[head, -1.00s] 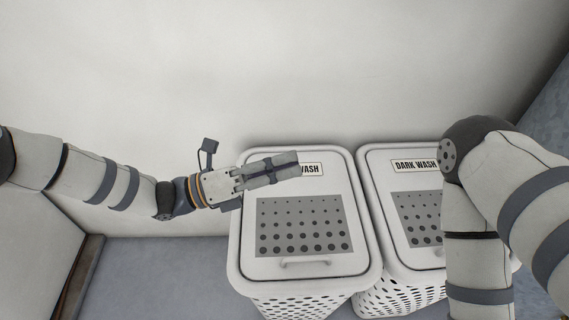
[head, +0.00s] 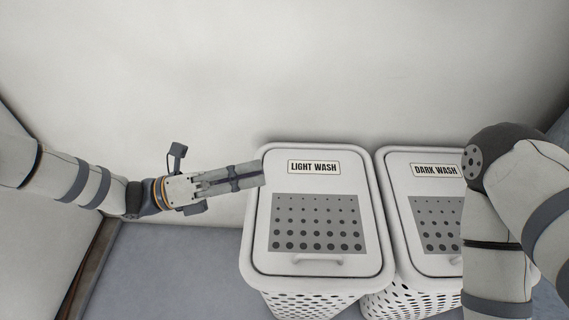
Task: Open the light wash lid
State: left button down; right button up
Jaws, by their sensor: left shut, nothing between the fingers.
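The light wash basket is a white hamper with a perforated body (head: 310,300). Its white lid (head: 377,215) is closed, with a "LIGHT WASH" label (head: 314,167) near the back, a grey dotted panel and a handle (head: 318,259) at the front edge. My left gripper (head: 262,174) is shut and empty, reaching in from the left, with its fingertips at the lid's back left edge in the picture. I cannot tell whether it touches the rim. My right arm shows at the right, but its gripper is out of view.
The dark wash basket (head: 395,170) stands close at the right, its lid closed, partly hidden by my right arm. A pale wall (head: 300,70) is behind both baskets. Grey floor (head: 180,265) lies clear at the left of the light wash basket.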

pick_arm(q)
jog(key=s+d+f+m+g+y+p, duration=0.1)
jog(key=s+f+m+g+y, duration=0.35)
jog(key=s+f, duration=0.55)
jog(key=s+f+m+g+y, duration=0.4)
jog(key=s+f+m, duration=0.1)
jog(key=s, duration=0.8)
jog(key=s+a+f+m+g+y+p, duration=0.1)
jog(key=s+a+f+m+y, duration=0.3)
jog(key=s+a+m+y, duration=0.65)
jog(key=s+a+r+m+t, duration=0.25)
jog(key=a+m+t, duration=0.2)
jog(key=m, duration=0.45)
pick_arm(e)
jog(key=n+t+b, duration=0.2)
jog(key=n, duration=1.6)
send_near(317, 255)
pick_arm(q)
jog(key=s+f+g, duration=0.2)
jog(key=s+f, duration=0.2)
jog(key=shift+a+f, duration=0.25)
jog(key=shift+a, duration=0.05)
pick_arm(e)
jog(key=f, duration=0.5)
jog(key=s+f, duration=0.1)
jog(key=f, duration=0.2)
jog(key=shift+s, duration=0.15)
